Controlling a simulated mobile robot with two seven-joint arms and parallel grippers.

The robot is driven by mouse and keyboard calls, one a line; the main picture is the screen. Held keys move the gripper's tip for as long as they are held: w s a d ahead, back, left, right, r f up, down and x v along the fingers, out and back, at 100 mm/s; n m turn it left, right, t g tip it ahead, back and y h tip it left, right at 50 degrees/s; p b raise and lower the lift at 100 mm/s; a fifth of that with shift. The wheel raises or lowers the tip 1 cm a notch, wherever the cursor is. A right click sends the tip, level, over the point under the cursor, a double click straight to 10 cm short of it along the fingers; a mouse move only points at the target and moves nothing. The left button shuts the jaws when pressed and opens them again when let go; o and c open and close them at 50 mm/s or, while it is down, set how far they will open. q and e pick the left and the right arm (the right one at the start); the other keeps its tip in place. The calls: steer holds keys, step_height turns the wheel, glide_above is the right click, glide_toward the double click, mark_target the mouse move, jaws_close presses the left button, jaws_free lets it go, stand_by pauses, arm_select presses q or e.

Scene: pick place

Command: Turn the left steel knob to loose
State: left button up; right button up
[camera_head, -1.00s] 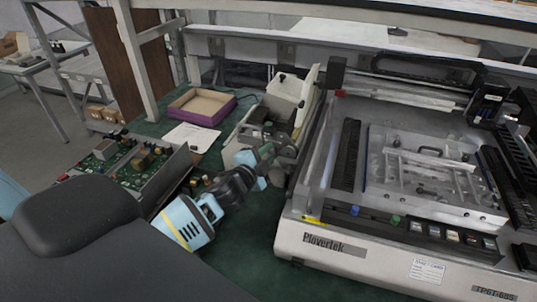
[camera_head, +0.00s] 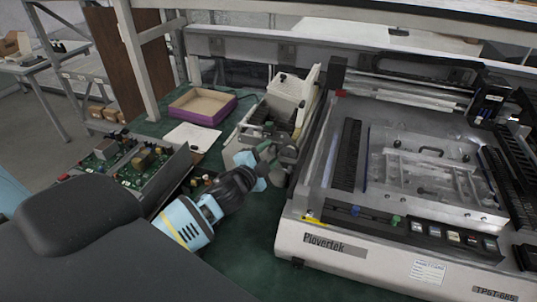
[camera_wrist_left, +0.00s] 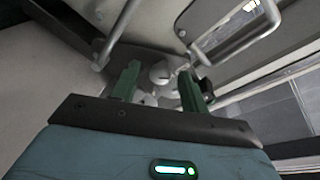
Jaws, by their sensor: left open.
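My left gripper (camera_head: 272,155) reaches the front of the white bench machine (camera_head: 290,86), left of the large Plovertek machine. In the left wrist view, its two green fingers (camera_wrist_left: 158,87) stand apart. A small round pale steel knob (camera_wrist_left: 160,72) shows in the gap between them, with more small round parts just below it. The fingers look apart from the knob, but I cannot tell the depth. I cannot tell which round part is the left knob. In the head view my gripper and wrist hide the knobs. My right gripper is not in view.
The large Plovertek machine (camera_head: 330,252) stands close on the right. Metal bar handles (camera_wrist_left: 245,40) flank the fingers in the wrist view. An open circuit-board chassis (camera_head: 150,170), a paper sheet (camera_head: 192,137) and a purple-edged tray (camera_head: 200,106) lie left on the green bench.

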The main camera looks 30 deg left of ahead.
arm_select(q)
steer(key=s, duration=0.7)
steer(key=shift+s+r, duration=0.25)
steer(key=shift+r, duration=0.1)
steer(key=shift+d+f, duration=0.1)
